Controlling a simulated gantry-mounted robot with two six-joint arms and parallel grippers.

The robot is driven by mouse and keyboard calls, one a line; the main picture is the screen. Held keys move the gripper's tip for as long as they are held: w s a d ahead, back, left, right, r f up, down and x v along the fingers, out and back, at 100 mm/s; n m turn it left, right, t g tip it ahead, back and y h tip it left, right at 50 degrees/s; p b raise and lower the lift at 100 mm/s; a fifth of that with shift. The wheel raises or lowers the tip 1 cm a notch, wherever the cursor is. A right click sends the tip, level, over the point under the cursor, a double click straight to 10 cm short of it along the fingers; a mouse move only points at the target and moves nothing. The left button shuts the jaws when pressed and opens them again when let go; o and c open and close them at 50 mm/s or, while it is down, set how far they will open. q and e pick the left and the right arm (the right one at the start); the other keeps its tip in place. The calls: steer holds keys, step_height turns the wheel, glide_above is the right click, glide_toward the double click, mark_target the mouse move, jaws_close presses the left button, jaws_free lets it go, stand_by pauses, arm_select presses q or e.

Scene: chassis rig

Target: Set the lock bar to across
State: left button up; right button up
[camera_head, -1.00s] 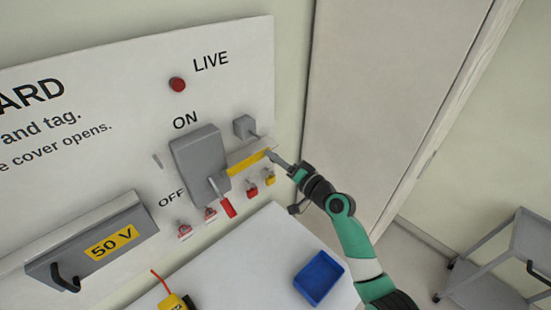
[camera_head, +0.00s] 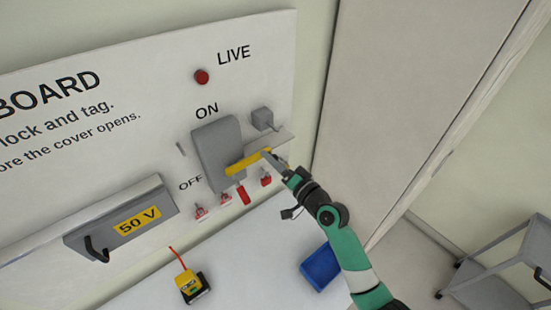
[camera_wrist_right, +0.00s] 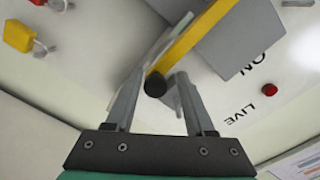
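The yellow lock bar (camera_head: 245,163) slants over the lower right part of the grey switch box (camera_head: 215,145) on the board. Its right end sits at a pale bracket plate (camera_head: 283,138). In the right wrist view the bar (camera_wrist_right: 190,40) ends in a black knob (camera_wrist_right: 155,87). My right gripper (camera_head: 266,155) is at that right end. Its fingers stand apart on either side of the knob; the left finger looks close to or touching it, with a gap on the other side. My left gripper is not in view.
A grey block (camera_head: 262,118) and red lamp (camera_head: 202,76) are above. A blue tray (camera_head: 320,268) and yellow meter (camera_head: 190,285) lie on the table. A trolley (camera_head: 500,260) stands right.

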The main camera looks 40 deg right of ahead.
steer(key=shift+o, duration=0.2)
steer(key=shift+d, duration=0.1)
steer(key=s, duration=1.1)
steer(key=shift+s, duration=0.35)
